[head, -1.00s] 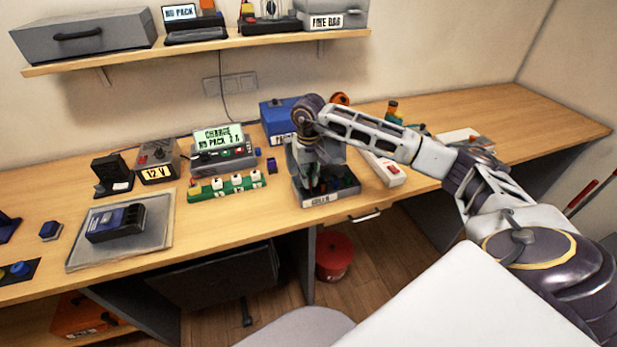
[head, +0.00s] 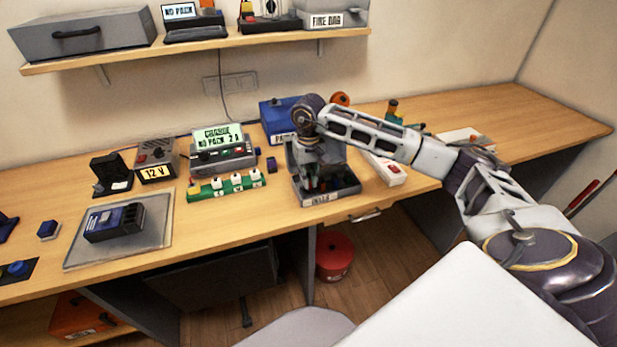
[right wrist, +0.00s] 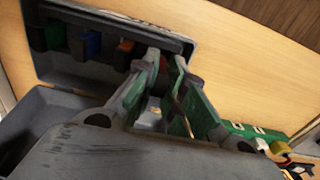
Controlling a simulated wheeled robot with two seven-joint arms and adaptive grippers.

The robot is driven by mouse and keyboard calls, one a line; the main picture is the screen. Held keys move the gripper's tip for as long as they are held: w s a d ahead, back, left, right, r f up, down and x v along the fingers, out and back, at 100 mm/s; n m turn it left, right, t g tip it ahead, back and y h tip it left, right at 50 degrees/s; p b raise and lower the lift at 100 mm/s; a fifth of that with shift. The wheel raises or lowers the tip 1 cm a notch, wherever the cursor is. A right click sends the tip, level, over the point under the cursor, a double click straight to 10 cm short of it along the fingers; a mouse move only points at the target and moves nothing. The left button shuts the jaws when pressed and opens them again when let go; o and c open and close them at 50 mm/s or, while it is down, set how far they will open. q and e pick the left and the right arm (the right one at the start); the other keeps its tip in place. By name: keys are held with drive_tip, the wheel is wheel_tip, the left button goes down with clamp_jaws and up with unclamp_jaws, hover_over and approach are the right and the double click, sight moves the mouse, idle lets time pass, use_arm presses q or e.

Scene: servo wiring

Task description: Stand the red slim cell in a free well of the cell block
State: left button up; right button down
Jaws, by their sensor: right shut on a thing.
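My right gripper (head: 313,187) points down into the dark labelled cell tray (head: 322,200) near the bench's front edge. In the right wrist view its fingers (right wrist: 167,72) are closed together at the tray's edge. A dark reddish bit between the fingertips looks like the red slim cell (right wrist: 168,82), mostly hidden by the fingers. Green, blue and orange cells sit in the tray (right wrist: 75,15) beside them. The green cell block (head: 226,189), with several white-topped pieces and a yellow one, lies left of the tray; its free wells cannot be made out. My left gripper is out of view.
A charger with a lit screen (head: 219,140) stands behind the green block, and a small blue-purple piece (head: 271,165) is right of it. A blue box (head: 280,118) is behind the arm. A white power strip (head: 388,170) lies right of the tray.

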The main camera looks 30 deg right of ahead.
sight(309, 176)
drive_tip(key=shift+f+b, duration=0.35)
drive_tip(key=shift+f, duration=0.15)
drive_tip(key=shift+f+b, duration=0.45)
drive_tip(key=shift+f, duration=0.05)
drive_tip(key=shift+f+b, duration=0.35)
drive_tip(key=shift+f, duration=0.1)
idle(0.4)
drive_tip(key=c, duration=1.4)
unclamp_jaws()
drive_tip(key=shift+r, duration=6.05)
